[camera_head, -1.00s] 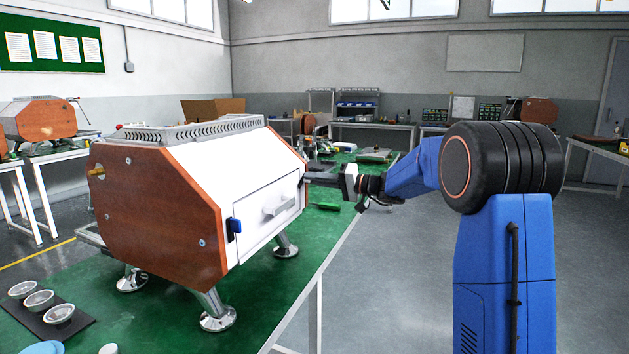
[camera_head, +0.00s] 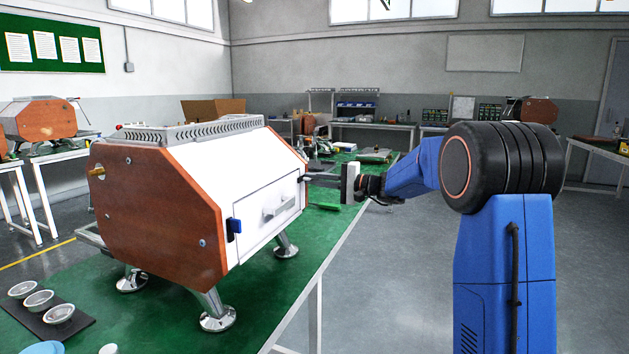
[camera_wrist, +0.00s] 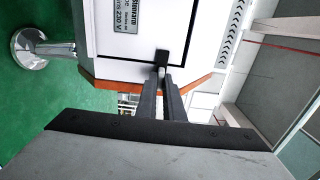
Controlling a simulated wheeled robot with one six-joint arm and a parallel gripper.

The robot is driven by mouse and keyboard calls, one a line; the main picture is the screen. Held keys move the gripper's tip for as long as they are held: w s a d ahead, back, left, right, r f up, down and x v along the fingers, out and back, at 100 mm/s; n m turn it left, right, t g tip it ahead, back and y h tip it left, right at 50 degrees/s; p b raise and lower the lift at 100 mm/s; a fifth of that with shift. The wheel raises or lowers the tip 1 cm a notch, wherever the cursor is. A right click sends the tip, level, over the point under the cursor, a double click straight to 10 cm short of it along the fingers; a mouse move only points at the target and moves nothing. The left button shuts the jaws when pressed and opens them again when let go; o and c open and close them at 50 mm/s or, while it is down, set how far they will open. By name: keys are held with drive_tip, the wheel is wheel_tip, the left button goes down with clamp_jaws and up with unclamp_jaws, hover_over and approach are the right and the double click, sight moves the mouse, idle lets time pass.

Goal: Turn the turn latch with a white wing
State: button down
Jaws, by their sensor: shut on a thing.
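The espresso machine (camera_head: 240,170) has a white rear side with a closed white panel (camera_head: 262,228). The turn latch (camera_wrist: 162,56) shows in the wrist view as a small black block at the edge of the panel, with a narrow pale wing (camera_wrist: 161,72) in front of it. My gripper (camera_wrist: 160,80) is shut on that wing, its two dark fingers on either side. In the head view my gripper (camera_head: 308,179) reaches the far edge of the panel from the right, and the latch there is too small to make out.
A blue latch (camera_head: 234,226) sits at the panel's near edge. A pale handle (camera_head: 279,206) sticks out of the panel. A label plate (camera_wrist: 140,15) is on the machine. The machine stands on metal legs on a green table (camera_head: 255,300). The floor to the right is clear.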

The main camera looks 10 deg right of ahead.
drive_tip(key=shift+d, duration=0.1)
drive_tip(key=c, duration=1.9)
unclamp_jaws()
drive_tip(key=shift+o, duration=0.2)
drive_tip(key=v, duration=1.7)
drive_tip(key=shift+d, duration=0.15)
drive_tip(key=shift+s, duration=0.1)
